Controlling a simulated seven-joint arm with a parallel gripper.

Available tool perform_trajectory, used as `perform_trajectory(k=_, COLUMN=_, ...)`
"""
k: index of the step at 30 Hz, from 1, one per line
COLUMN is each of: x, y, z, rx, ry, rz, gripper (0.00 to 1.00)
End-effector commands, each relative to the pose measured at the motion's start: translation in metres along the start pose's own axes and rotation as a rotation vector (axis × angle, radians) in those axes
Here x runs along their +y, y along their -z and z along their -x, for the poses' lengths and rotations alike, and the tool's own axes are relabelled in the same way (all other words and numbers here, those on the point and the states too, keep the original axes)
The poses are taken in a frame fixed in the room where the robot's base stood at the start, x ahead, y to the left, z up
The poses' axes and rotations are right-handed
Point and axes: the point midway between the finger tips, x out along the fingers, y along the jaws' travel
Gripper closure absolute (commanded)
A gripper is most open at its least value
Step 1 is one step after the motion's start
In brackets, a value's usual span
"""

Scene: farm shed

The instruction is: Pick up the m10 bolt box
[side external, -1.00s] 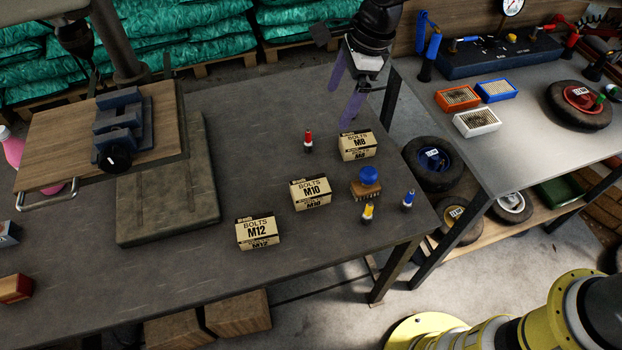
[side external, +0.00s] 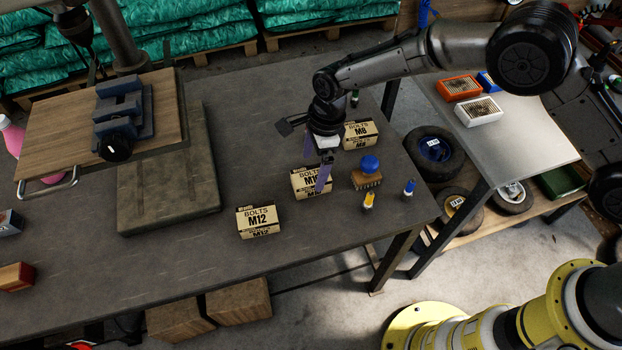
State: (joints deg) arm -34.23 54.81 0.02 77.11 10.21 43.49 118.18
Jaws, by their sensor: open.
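The M10 bolt box (side external: 302,188) is a small cream and black carton on the dark workbench, between the M12 box (side external: 258,222) and the M8 box (side external: 358,136). My gripper (side external: 317,179) points down at the M10 box with its purple fingers open. One finger crosses in front of the box's right part and hides some of its label. The other finger shows near the box's back edge, partly hidden. I cannot tell whether either finger touches the carton. The box still rests on the bench.
A blue-knobbed brush (side external: 368,174) stands close right of the M10 box, with yellow (side external: 369,202) and blue-capped (side external: 409,190) bottles nearby. A drill press base (side external: 168,190) is at left. Bench front centre is clear.

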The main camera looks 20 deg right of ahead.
Motion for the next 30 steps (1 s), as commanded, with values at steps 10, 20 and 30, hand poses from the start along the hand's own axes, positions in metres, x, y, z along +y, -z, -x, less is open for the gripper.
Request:
perform_trajectory(k=10, x=-0.006, y=0.002, z=-0.044, rx=0.001, ry=-0.001, rz=0.000, gripper=0.00)
perform_trajectory(k=20, x=-0.006, y=0.002, z=-0.051, rx=0.000, ry=0.000, rz=0.000, gripper=0.00)
perform_trajectory(k=30, x=-0.006, y=0.003, z=-0.053, rx=0.000, ry=0.000, rz=0.000, gripper=0.00)
